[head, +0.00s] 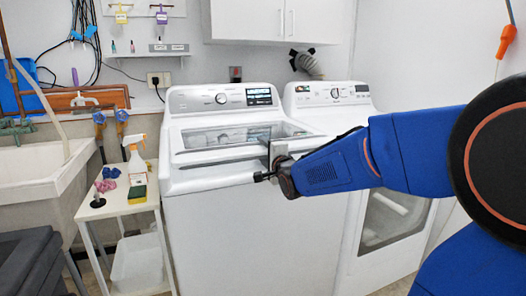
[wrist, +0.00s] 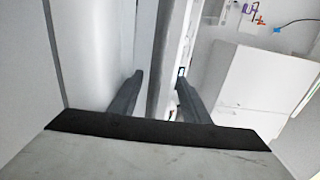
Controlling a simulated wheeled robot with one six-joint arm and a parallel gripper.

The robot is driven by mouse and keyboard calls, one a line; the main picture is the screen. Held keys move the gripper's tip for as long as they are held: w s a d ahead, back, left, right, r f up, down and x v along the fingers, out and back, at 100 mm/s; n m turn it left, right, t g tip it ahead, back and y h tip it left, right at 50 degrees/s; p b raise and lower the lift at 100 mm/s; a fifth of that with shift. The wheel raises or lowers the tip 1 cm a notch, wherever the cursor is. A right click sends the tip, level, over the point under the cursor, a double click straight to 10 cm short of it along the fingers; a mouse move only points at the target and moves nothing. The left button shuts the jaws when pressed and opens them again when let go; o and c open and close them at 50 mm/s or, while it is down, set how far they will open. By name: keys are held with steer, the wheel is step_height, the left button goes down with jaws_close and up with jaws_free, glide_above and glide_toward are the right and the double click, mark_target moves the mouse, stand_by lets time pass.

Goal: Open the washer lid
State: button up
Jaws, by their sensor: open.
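The white washer (head: 240,225) stands in the middle of the head view. Its lid (head: 215,138), with a dark glass window, looks closed or nearly so, lying almost flat on top. My gripper (head: 267,163) is at the front edge of the lid, right of its middle. In the wrist view my gripper (wrist: 159,78) is open, one dark finger on each side of a pale strip that looks like the lid's front edge. I cannot tell whether the fingers touch it. My wrist hides the lid's right front corner in the head view.
A white dryer (head: 335,94) stands close on the right, partly behind my arm. A small white side table (head: 118,208) with a spray bottle (head: 137,160) and a sink (head: 40,165) are on the left. White cabinets (head: 270,20) hang above the washer.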

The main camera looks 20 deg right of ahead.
steer(key=shift+c, duration=0.3)
jaws_close()
steer(key=shift+r, duration=0.15)
